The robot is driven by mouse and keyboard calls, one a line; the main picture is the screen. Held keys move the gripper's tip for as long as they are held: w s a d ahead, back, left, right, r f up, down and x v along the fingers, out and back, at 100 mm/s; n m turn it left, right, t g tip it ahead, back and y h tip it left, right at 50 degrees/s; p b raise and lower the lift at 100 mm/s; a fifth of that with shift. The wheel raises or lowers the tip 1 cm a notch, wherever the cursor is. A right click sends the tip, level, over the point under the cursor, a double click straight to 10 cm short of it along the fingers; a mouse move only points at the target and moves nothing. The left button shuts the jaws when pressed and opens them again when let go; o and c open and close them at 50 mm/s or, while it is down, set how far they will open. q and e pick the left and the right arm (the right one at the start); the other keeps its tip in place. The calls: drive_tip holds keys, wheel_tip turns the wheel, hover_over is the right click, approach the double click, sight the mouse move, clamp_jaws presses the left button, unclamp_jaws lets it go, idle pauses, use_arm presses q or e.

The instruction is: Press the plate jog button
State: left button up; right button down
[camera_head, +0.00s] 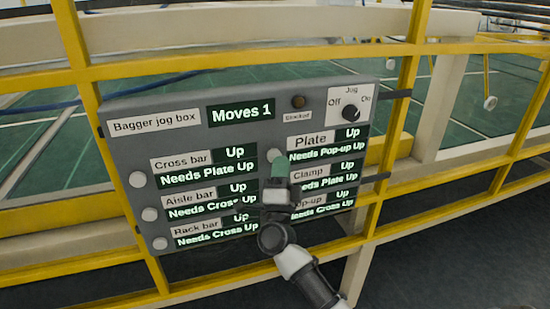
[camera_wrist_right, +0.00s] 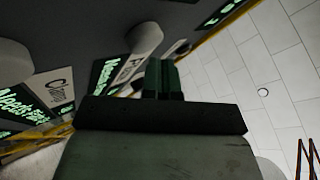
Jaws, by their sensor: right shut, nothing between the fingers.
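The grey bagger jog box (camera_head: 190,88) hangs on the yellow railing. Its white plate button (camera_head: 274,154) sits left of the Plate label (camera_head: 310,141), beside displays reading "Up" and "Needs Pop-up Up". My right gripper (camera_head: 279,165) is shut and empty, its green fingertips just below the plate button in the head view. In the right wrist view, the white plate button (camera_wrist_right: 145,38) stands out just beyond the fingertips (camera_wrist_right: 163,72); whether they touch I cannot tell. My gripper and arm hide the clamp and pop-up buttons in the head view. My left gripper is not in view.
The cross bar (camera_head: 137,179), aisle bar (camera_head: 149,214) and rack bar (camera_head: 159,243) buttons line the box's left side. A display reads "Moves 1" (camera_head: 241,112). The blocked lamp (camera_head: 298,101) looks dark. A jog knob (camera_head: 350,112) is at upper right. Yellow rails (camera_head: 260,65) surround the box.

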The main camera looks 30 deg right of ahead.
drive_tip(key=shift+w+d, duration=0.15)
drive_tip(key=shift+w, duration=0.5)
idle(0.7)
drive_tip(key=shift+s, duration=0.1)
drive_tip(key=shift+s+a, duration=0.25)
drive_tip(key=shift+s, duration=0.55)
drive_tip(key=s+p, duration=0.1)
drive_tip(key=s, duration=0.1)
drive_tip(key=s+a+p, duration=0.1)
drive_tip(key=s, duration=0.2)
idle(0.3)
drive_tip(key=shift+w, duration=0.1)
idle(0.5)
